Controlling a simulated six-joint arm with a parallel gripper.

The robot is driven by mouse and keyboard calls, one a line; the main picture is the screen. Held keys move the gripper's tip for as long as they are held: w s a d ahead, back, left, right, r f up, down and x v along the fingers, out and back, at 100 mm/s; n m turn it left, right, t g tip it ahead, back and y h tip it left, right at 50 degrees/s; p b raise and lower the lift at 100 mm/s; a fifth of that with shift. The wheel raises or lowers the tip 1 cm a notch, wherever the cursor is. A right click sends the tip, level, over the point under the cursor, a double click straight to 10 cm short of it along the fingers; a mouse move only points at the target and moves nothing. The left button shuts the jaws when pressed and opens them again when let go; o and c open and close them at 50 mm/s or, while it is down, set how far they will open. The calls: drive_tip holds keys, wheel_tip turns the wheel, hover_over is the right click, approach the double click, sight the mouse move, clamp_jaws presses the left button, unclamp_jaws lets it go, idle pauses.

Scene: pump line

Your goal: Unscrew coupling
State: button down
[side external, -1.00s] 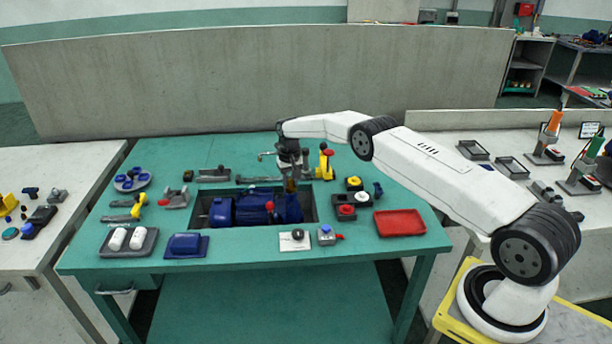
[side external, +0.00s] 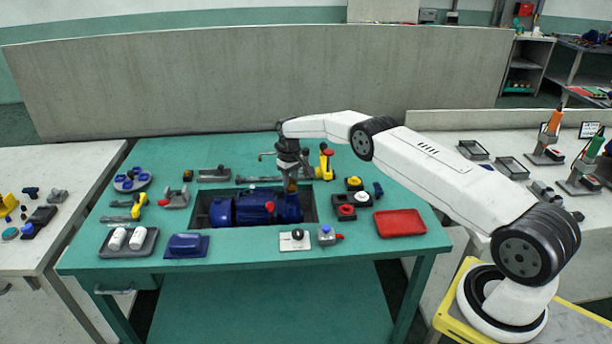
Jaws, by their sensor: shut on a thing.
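A blue pump (side external: 240,208) lies in a dark rectangular recess in the green bench. My gripper (side external: 291,186) points down at the right end of the pump. It is shut on a small brownish-yellow part, which looks like the coupling (side external: 291,188), at the top of the pump's right end. The fingers hide most of this part. I cannot tell from this view whether it is still seated on the pump or lifted slightly. A red knob (side external: 269,206) sits on the pump just left of my gripper.
A yellow tool with a red top (side external: 326,162) stands close right of my gripper. A red tray (side external: 400,222) lies empty at the right. Red and yellow button boxes (side external: 346,206) stand between. A grey tray with white bottles (side external: 130,241) is at the front left.

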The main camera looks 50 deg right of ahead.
drive_tip(key=shift+d+r+n, duration=0.1)
drive_tip(key=shift+n, duration=1.8)
drive_tip(key=shift+n, duration=0.3)
drive_tip(key=n, duration=0.5)
drive_tip(key=shift+n, duration=0.6)
drive_tip(key=shift+d+r, duration=0.1)
drive_tip(key=shift+d, duration=0.05)
